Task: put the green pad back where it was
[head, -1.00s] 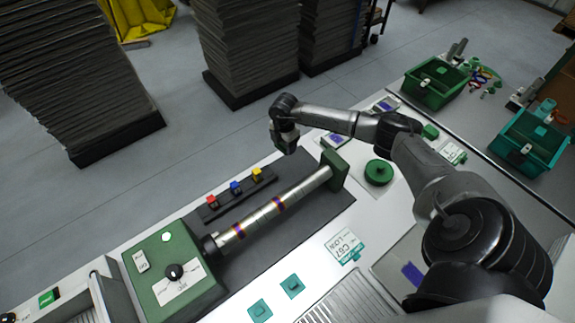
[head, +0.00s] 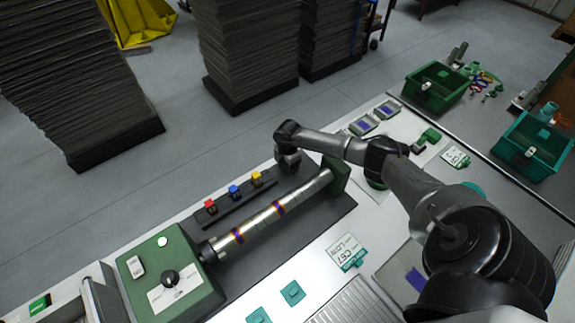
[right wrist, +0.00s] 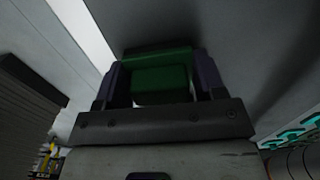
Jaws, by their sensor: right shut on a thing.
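My right gripper (right wrist: 158,82) is shut on a dark green block, the green pad (right wrist: 160,76), which sits between its two fingers in the right wrist view. In the head view this gripper (head: 288,164) points down near the far edge of the dark mat (head: 318,217), right of the rack with coloured blocks and left of the green end block (head: 337,176). The pad cannot be made out in the head view, and I cannot tell whether it touches anything below. My left gripper is not in view.
A silver roller (head: 265,219) with coloured bands runs from a green control box (head: 171,281). A black rack (head: 238,206) carries red, blue and yellow blocks. Teal pads (head: 292,292) lie at the front. Green bins (head: 437,88) stand at the back right.

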